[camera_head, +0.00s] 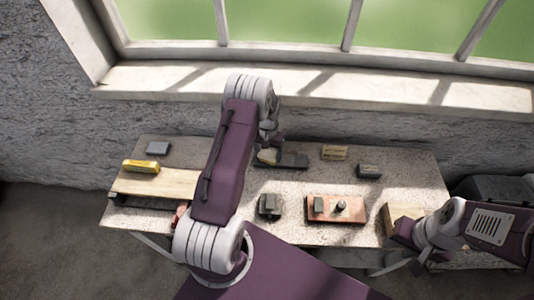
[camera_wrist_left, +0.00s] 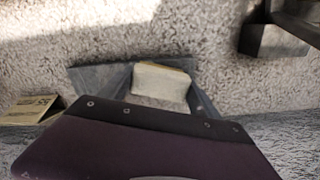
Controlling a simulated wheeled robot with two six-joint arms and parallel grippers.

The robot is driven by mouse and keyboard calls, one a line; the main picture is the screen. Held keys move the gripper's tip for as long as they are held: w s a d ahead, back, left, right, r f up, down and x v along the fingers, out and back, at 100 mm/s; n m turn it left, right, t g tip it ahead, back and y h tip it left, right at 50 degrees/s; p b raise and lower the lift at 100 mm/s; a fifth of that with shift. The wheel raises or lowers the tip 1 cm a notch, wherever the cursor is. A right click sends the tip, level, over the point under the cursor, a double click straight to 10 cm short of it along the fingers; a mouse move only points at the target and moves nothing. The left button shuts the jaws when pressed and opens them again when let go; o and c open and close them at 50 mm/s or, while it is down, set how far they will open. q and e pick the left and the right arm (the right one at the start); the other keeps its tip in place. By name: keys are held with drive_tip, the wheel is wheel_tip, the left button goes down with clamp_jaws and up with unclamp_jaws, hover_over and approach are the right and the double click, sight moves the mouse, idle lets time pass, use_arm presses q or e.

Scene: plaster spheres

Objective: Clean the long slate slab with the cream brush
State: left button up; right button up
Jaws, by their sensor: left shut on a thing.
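The slate slab (camera_head: 296,161) is a dark grey strip lying on the back middle of the speckled table. It shows in the left wrist view (camera_wrist_left: 92,78) under my gripper. The cream brush (camera_head: 267,156) is a small pale block at the slab's left part; in the left wrist view the brush (camera_wrist_left: 160,84) sits between the fingers. My left gripper (camera_head: 270,145) is shut on it, low over the slab. Whether brush and slab touch is unclear. My right gripper (camera_head: 410,238) is at the front right table edge, its fingers too unclear to read.
A wooden board (camera_head: 155,183) with a yellow box (camera_head: 141,166) is at left, a grey block (camera_head: 158,148) behind. A labelled tan block (camera_head: 334,152) and dark block (camera_head: 369,171) lie right of the slab. A terracotta tray (camera_head: 350,216) and dark object (camera_head: 270,205) stand in front.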

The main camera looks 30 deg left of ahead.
use_arm(q)
drive_tip(key=shift+w+d, duration=0.15)
drive_tip(key=shift+d, duration=0.8)
drive_tip(key=shift+w+d, duration=0.15)
drive_tip(key=shift+d, duration=0.75)
drive_tip(key=shift+a, duration=0.1)
drive_tip(key=shift+s+a, duration=0.2)
drive_tip(key=shift+a, duration=0.85)
drive_tip(key=shift+s+a, duration=0.15)
drive_tip(key=shift+a, duration=0.9)
drive_tip(key=shift+w+d, duration=0.2)
drive_tip(key=shift+d, duration=0.9)
drive_tip(key=shift+w+d, duration=0.15)
drive_tip(key=shift+d, duration=0.95)
drive_tip(key=shift+s+a+r+p, duration=0.15)
drive_tip(key=shift+a+r+p, duration=0.55)
drive_tip(key=shift+a, duration=0.4)
